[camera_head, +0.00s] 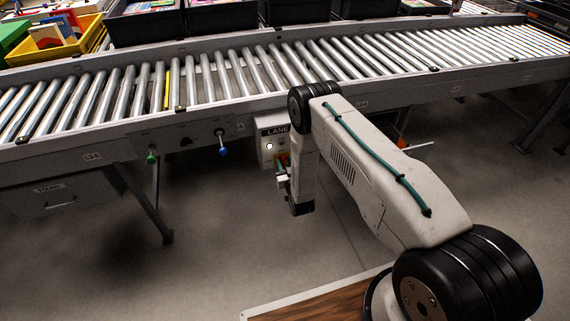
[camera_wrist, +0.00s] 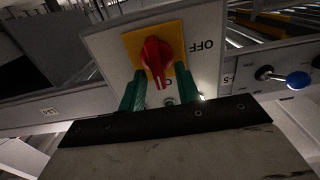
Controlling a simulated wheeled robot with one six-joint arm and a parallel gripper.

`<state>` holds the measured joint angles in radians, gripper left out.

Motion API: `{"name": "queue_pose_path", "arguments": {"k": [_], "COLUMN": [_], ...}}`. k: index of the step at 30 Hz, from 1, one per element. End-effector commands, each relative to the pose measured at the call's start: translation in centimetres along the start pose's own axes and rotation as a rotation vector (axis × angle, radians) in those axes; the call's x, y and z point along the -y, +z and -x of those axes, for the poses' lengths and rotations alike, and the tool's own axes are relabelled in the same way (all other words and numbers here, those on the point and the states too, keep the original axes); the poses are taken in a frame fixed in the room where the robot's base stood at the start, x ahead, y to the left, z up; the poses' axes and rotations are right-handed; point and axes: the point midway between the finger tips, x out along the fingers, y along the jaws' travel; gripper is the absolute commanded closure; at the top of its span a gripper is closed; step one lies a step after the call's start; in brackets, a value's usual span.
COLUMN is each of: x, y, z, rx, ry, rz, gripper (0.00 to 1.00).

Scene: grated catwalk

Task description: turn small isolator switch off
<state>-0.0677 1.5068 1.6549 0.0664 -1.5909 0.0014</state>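The small isolator switch is a red rotary knob (camera_wrist: 153,55) on a square yellow plate (camera_wrist: 132,42), fixed to a light grey box. OFF is printed to the right of the plate. A partly hidden label starting with O is below it, and the knob's long grip runs roughly towards that label. My gripper (camera_wrist: 160,78) is open, its two green fingers on either side of the knob's lower end. I cannot tell whether they touch it. In the head view the box (camera_head: 265,154), marked LANE, hangs under the conveyor, with my gripper (camera_head: 283,170) at its front and the knob mostly hidden.
A roller conveyor (camera_head: 232,75) runs across above the box. A blue-ended knob (camera_head: 223,151) and a green-ended one (camera_head: 152,159) stick out from its rail; the blue one (camera_wrist: 298,80) is right of the box in the wrist view. Conveyor legs (camera_head: 150,207) stand below left.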

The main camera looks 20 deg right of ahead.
Motion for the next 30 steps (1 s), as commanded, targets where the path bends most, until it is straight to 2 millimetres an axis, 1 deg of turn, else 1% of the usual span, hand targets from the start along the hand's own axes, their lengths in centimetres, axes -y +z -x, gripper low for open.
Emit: {"name": "queue_pose_path", "arguments": {"k": [8, 12, 23, 30], "x": [-0.10, -0.11, -0.07, 0.13], "y": [0.01, 0.00, 0.00, 0.02], "z": [-0.24, -0.23, -0.22, -0.21], "rx": [0.000, 0.000, 0.000, 0.000], "ry": [0.001, 0.001, 0.001, 0.001], "rz": [0.000, 0.000, 0.026, 0.146], "gripper": [0.67, 1.00, 1.00, 1.00]}}
